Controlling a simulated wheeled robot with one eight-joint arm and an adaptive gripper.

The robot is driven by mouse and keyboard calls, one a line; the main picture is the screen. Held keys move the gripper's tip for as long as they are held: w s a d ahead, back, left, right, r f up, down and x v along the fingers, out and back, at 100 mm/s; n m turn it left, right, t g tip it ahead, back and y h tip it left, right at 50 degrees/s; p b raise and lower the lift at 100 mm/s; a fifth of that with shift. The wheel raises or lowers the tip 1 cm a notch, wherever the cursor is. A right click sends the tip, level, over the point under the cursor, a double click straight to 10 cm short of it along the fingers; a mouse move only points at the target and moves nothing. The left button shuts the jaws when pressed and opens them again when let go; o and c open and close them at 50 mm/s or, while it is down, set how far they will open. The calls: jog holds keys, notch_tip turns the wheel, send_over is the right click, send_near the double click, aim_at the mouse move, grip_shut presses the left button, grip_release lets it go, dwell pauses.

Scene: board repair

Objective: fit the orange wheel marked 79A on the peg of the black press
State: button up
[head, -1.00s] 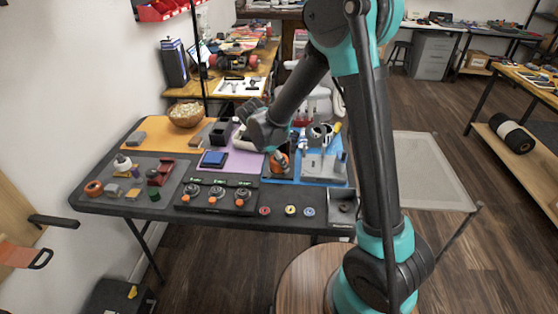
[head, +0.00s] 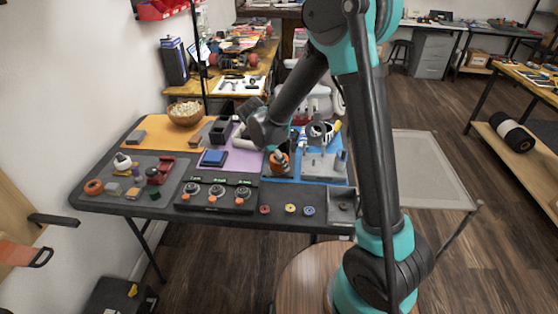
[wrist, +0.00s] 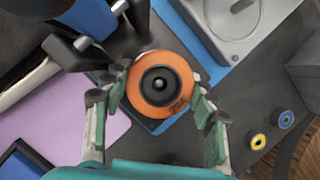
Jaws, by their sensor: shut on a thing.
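The orange wheel (wrist: 178,78) has a dark round centre and a dark mark reading about 79A on its rim. In the wrist view its face is towards the camera. My gripper (wrist: 160,88) is shut on the wheel, with a finger on each side. In the head view the wheel (head: 279,162) is below my wrist, over the left edge of the blue mat. Black parts with pale bars (wrist: 58,50) lie left of the wheel in the wrist view; I cannot tell whether they are the black press. I cannot make out a peg apart from the wheel's dark centre.
A grey fixture (head: 320,166) stands on the blue mat right of the wheel. A black panel with several dials (head: 214,196) lies in front. Yellow (wrist: 258,142) and blue (wrist: 286,119) rings lie nearby. Another orange wheel (head: 93,187) sits at the table's left.

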jog(key=shift+f, duration=0.1)
jog(key=o, duration=1.3)
jog(key=shift+o, duration=0.4)
jog(key=o, duration=0.3)
jog(key=shift+o, duration=0.2)
jog(key=shift+r, duration=3.5)
